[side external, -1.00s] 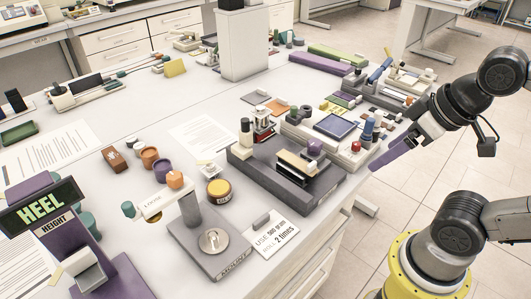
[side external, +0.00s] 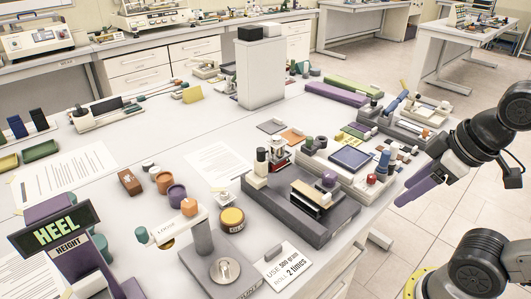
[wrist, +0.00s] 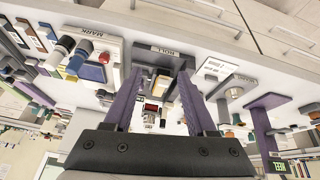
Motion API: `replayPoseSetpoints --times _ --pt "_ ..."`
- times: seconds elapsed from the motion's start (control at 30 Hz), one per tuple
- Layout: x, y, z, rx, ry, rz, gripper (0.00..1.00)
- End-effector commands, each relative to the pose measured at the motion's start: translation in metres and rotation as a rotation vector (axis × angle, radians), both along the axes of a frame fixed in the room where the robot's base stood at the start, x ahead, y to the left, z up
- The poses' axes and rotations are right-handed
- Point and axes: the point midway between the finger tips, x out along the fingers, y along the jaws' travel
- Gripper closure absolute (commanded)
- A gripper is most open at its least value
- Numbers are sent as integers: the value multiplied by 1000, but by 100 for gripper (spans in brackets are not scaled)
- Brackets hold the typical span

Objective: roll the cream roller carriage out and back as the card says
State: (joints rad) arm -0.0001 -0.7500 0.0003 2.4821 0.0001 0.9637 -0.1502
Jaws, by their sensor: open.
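My gripper (side external: 402,201) has purple fingers and hangs past the table edge, right of the bed, touching nothing. In the wrist view my gripper (wrist: 160,73) is open and empty, with the bed's ROLL label (wrist: 166,51) seen beyond the fingers. The card (side external: 288,267) reads "USE 500 gram, ROLL 2 times".
Left of the bed are a grey dial stand (side external: 213,262), a yellow-topped tin (side external: 231,219) and a HEEL HEIGHT display (side external: 57,230). Behind the bed stand a red-framed device (side external: 279,152) and a blue-pad station (side external: 351,158). A white column (side external: 261,75) rises farther back.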

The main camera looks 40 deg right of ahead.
Motion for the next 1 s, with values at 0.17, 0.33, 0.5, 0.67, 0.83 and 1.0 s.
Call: replayPoseSetpoints --times 0.17,0.33,0.5,0.67,0.83,1.0 --pt "16 1 53 -102 5 218 43" --pt "47 4 103 -184 51 430 43" --pt "96 10 148 -254 114 661 43" --pt "150 19 174 -297 172 861 43" --pt "210 33 178 -319 230 1033 43" --pt "267 50 159 -317 285 1148 43"
